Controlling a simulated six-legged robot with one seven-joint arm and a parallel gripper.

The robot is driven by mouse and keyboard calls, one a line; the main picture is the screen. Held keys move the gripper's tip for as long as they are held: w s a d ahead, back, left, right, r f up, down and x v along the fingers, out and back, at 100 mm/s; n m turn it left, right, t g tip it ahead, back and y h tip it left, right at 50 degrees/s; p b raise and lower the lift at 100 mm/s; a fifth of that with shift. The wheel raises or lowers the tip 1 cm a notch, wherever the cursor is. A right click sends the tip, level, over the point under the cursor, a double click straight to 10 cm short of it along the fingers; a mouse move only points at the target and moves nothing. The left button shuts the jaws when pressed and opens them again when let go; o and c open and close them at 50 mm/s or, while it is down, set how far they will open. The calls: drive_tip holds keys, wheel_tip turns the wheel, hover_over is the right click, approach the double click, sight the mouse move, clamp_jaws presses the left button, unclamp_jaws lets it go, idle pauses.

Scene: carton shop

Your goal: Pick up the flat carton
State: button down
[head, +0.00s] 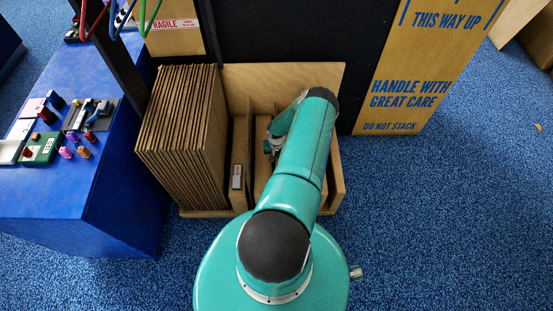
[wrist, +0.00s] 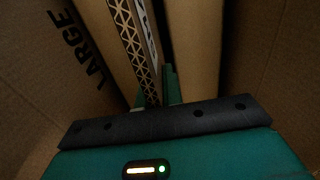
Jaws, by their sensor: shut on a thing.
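In the wrist view my gripper (wrist: 155,92) is down in a narrow slot. Its teal fingers are closed on a thin upright sheet with a lattice-like edge, which looks like the flat carton (wrist: 133,45). The edge runs away from me, up and slightly left. In the head view my gripper (head: 271,146) reaches into the wooden rack (head: 285,82), right of the stack of flat cartons. My arm hides much of the rack's right side, and I cannot clearly make out the held sheet there.
A thick stack of flat brown cartons (head: 185,135) fills the rack's left side. A brown wall marked LARGE (wrist: 75,50) stands close on the left. A blue table (head: 85,200) with small parts is at left. A large printed carton (head: 415,75) stands at right. Blue carpet is clear lower right.

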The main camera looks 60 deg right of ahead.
wheel_tip(320, 180, up, 54)
drive_tip(key=shift+r, duration=0.15)
idle(2.3)
